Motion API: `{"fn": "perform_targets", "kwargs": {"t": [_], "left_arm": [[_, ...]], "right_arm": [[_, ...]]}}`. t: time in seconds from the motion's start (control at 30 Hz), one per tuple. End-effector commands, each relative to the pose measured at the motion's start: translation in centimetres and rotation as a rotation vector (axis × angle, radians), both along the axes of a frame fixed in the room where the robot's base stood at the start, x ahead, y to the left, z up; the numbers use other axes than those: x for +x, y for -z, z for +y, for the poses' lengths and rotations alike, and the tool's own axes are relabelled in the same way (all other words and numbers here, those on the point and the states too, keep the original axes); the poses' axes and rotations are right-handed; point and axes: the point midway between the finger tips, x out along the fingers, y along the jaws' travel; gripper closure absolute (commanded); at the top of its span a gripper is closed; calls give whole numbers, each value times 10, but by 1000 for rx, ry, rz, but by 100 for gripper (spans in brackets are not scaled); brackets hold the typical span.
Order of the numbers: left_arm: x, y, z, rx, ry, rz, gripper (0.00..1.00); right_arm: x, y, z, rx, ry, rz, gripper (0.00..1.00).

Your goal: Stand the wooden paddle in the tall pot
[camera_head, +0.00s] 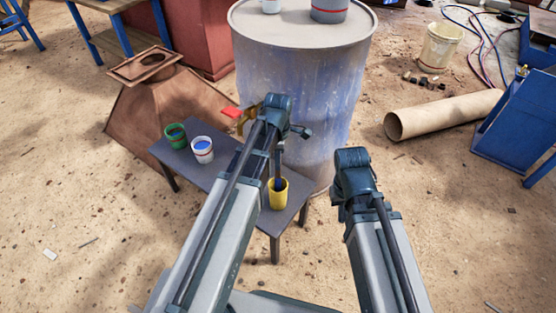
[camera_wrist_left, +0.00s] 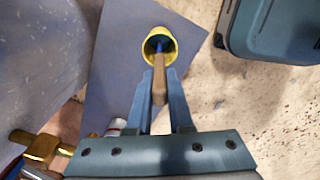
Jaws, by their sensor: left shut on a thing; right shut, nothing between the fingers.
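The yellow pot (camera_head: 278,193), the tallest-looking of the small pots, stands upright on a dark bench. It also shows in the left wrist view (camera_wrist_left: 148,44). The wooden paddle (camera_wrist_left: 159,82) has its brown handle between the fingers of my left gripper (camera_wrist_left: 160,74), which is shut on it. The paddle's far, blue end is inside the mouth of the yellow pot; whether it touches the bottom is hidden. In the head view my left gripper (camera_head: 279,150) is directly above the pot. My right gripper (camera_head: 340,208) is shut and empty, right of the bench, its fingers mostly hidden.
A green pot (camera_head: 175,135) and a white pot (camera_head: 202,149) stand on the bench's (camera_head: 228,183) left part. A large blue drum (camera_head: 305,95) stands close behind the bench, with a brass, red-handled fitting (camera_head: 235,113). A cardboard tube (camera_head: 440,113) lies right. Sandy ground is open at front right.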

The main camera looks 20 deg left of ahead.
Motion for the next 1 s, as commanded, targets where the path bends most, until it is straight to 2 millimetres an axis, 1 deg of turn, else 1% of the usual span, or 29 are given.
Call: {"fn": "perform_targets", "kwargs": {"t": [0.03,0.33,0.5,0.77,0.8,0.87,0.9,1.0], "left_arm": [[0,9,0,0,0,0,100],[0,33,0,0,0,0,100],[0,39,0,0,0,0,100],[0,38,0,0,0,0,100],[0,38,0,0,0,0,79],[0,38,0,0,0,0,68],[0,38,0,0,0,0,61],[0,38,0,0,0,0,46]], "right_arm": [[0,9,0,0,0,0,100],[0,33,-1,-3,-1,-1,100],[0,39,-1,-5,-1,-2,100],[0,38,-1,-5,-1,-2,100],[0,38,-1,-5,-1,-2,100],[0,38,-1,-5,-1,-2,100],[0,38,-1,-5,-1,-2,100],[0,38,-1,-5,-1,-2,100]]}}
